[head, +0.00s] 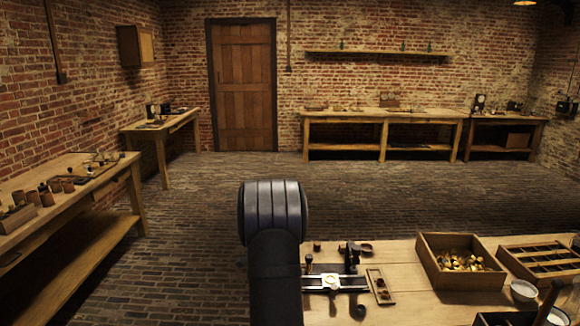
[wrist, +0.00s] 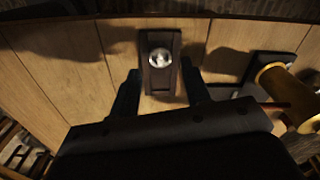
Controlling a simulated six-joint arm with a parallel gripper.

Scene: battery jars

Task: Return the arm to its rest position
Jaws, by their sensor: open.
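My arm (head: 274,265) rises as a dark column at the left end of the near workbench (head: 410,262) in the head view. My gripper does not show there. In the wrist view my gripper (wrist: 160,68) is open, its two dark fingers apart. Between and beyond the fingertips is a small dark wooden block (wrist: 157,80) with a round silvery piece on it, on the planks. I cannot tell whether the fingers touch it; nothing looks gripped.
The near bench holds a metal-and-black instrument (head: 335,281), a small wooden tray (head: 380,285), an open box of brass pieces (head: 430,268), a compartmented tray (head: 535,262) and a white bowl (head: 523,291). In the wrist view a brass cylinder (wrist: 285,92) lies right of the fingers. Brick floor (head: 190,240) is clear.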

